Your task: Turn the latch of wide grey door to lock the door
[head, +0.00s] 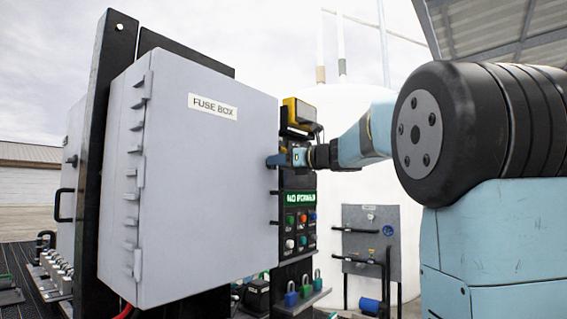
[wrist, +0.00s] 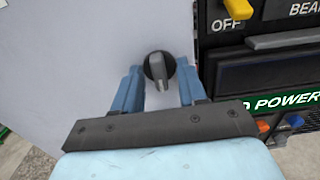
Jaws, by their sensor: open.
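The wide grey door (head: 200,190) is the front of a box labelled "FUSE BOX" in the head view, and looks shut. Its face (wrist: 80,60) fills the left of the wrist view. The latch (wrist: 158,70) is a dark round base with a grey lever, which points down and slightly right. My gripper (wrist: 159,68) is open, with one blue finger on each side of the latch and a gap to the lever. Contact with the door cannot be told.
Right of the door is a black panel with a yellow switch (wrist: 238,9) marked OFF and a green POWER sign (wrist: 285,102). Coloured buttons (head: 300,220) and padlocks (head: 304,286) are below my gripper. A white tank (head: 335,190) stands behind.

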